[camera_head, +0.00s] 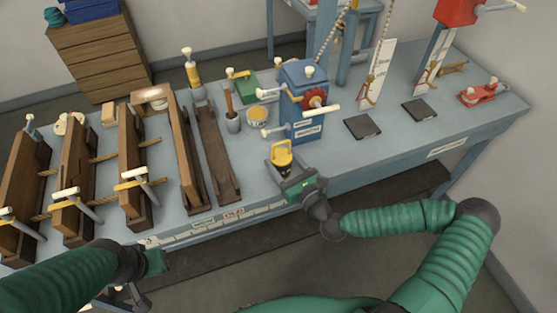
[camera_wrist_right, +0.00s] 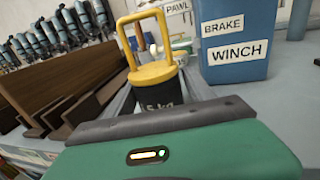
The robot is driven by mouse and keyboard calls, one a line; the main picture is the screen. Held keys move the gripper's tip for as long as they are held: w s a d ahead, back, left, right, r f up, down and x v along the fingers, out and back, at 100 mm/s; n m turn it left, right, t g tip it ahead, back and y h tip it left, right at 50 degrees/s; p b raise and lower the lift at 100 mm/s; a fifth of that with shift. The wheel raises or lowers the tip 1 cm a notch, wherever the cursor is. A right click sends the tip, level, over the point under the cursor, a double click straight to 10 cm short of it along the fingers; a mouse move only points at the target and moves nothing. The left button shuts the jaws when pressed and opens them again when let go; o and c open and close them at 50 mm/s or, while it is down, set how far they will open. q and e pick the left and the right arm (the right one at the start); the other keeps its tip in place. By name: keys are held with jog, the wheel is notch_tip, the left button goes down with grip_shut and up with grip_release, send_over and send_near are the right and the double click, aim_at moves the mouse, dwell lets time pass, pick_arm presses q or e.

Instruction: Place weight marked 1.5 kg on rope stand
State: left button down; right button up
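A dark weight with a yellow top and yellow handle (camera_head: 282,155) stands upright on the bench, left of the blue winch box. In the right wrist view the weight (camera_wrist_right: 158,90) reads ".5 kg"; the start of its label is hidden. My right gripper (camera_head: 291,178) is right at the weight, on its near side; whether its fingers grip or only flank it cannot be told. Ropes (camera_head: 383,35) hang at the back right by white boards (camera_head: 378,72), with dark square pads (camera_head: 362,127) on the bench before them. My left gripper (camera_head: 145,275) is at the front left edge; its fingers are unclear.
The blue winch box (camera_head: 305,98) with a red wheel and pale handles stands just behind the weight; it also shows in the right wrist view (camera_wrist_right: 232,45). Wooden frames with clamps (camera_head: 75,180) fill the left. A red clamp (camera_head: 480,94) lies far right. The front right bench is clear.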

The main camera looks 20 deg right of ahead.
aim_at(287, 169)
jog(key=o, duration=0.3)
jog(key=shift+d, duration=0.2)
jog(key=shift+a, duration=0.6)
jog(key=shift+a+r, duration=0.25)
jog(key=v, duration=0.2)
jog(key=b+v, duration=0.1)
jog(key=v, duration=0.2)
jog(key=d+v, duration=0.1)
jog(key=v, duration=0.1)
jog(key=shift+s+f, duration=0.1)
jog(key=shift+f, duration=0.15)
pick_arm(q)
jog(key=r+p, duration=0.2)
jog(key=p, duration=0.1)
jog(key=shift+a+r, duration=0.1)
jog(key=shift+a, duration=0.3)
pick_arm(e)
jog(key=v, duration=0.4)
jog(key=shift+s+a+r, duration=0.15)
jog(key=shift+s+r, duration=0.05)
jog(key=shift+s, duration=0.2)
pick_arm(q)
jog(key=shift+d, duration=0.1)
jog(key=shift+s+d, duration=0.1)
jog(key=shift+d, duration=0.1)
pick_arm(e)
jog(key=shift+d, duration=0.35)
